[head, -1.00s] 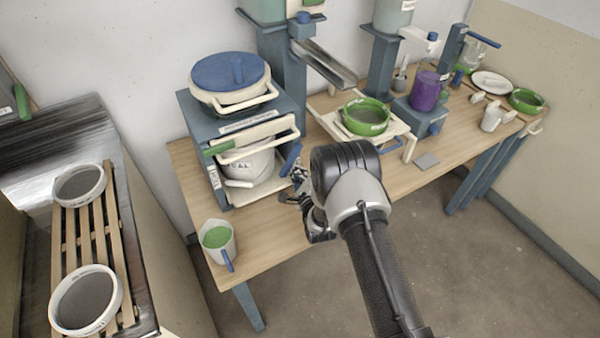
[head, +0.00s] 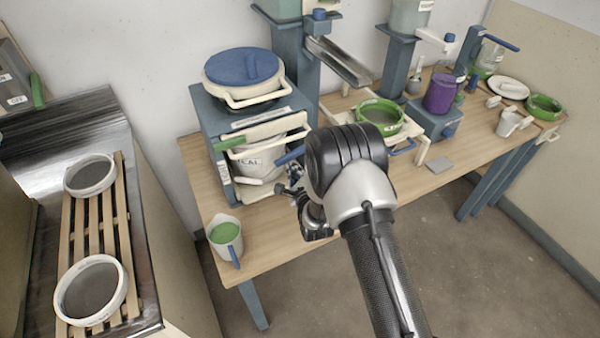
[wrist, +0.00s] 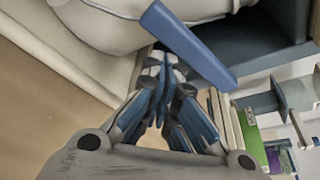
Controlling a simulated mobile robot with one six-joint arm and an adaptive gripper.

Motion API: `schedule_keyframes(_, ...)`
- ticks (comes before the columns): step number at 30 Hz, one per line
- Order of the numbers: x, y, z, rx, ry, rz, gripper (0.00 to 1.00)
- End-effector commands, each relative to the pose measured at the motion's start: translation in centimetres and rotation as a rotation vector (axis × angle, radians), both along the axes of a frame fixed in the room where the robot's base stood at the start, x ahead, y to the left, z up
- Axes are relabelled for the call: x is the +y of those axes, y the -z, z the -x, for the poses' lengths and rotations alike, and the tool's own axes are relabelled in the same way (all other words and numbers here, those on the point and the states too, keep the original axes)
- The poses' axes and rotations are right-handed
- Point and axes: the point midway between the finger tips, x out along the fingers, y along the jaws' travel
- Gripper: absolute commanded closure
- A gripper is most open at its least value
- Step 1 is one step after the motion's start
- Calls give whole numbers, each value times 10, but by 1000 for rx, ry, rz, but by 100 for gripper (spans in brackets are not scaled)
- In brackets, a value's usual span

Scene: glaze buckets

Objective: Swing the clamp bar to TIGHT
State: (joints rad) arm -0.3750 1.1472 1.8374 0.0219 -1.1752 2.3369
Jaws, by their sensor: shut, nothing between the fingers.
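The blue bar (head: 290,155), which looks like the clamp bar, sticks out at the right front of the blue-grey cabinet (head: 222,165), beside a white bucket (head: 262,162). In the wrist view the bar (wrist: 190,45) runs slantwise across the top middle, with the bucket (wrist: 100,25) behind it at upper left. My gripper (head: 284,189) is below the bar in the head view, partly hidden by my arm. In the wrist view its shut, empty fingertips (wrist: 165,62) are right at the bar's lower edge; I cannot tell whether they touch. No TIGHT mark is readable.
A blue-lidded pot (head: 241,68) stands on top. A jug of green glaze (head: 226,234) stands at the table's front left corner. A green sieve (head: 380,116) is to the right.

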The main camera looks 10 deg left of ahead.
Motion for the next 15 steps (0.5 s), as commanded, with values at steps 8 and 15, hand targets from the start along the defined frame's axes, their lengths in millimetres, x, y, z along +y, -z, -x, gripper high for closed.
schedule_keyframes(8, 8, -13, 5, -1, -1, 1, 100)
schedule_keyframes(15, 10, -20, 6, -1, -1, 1, 100)
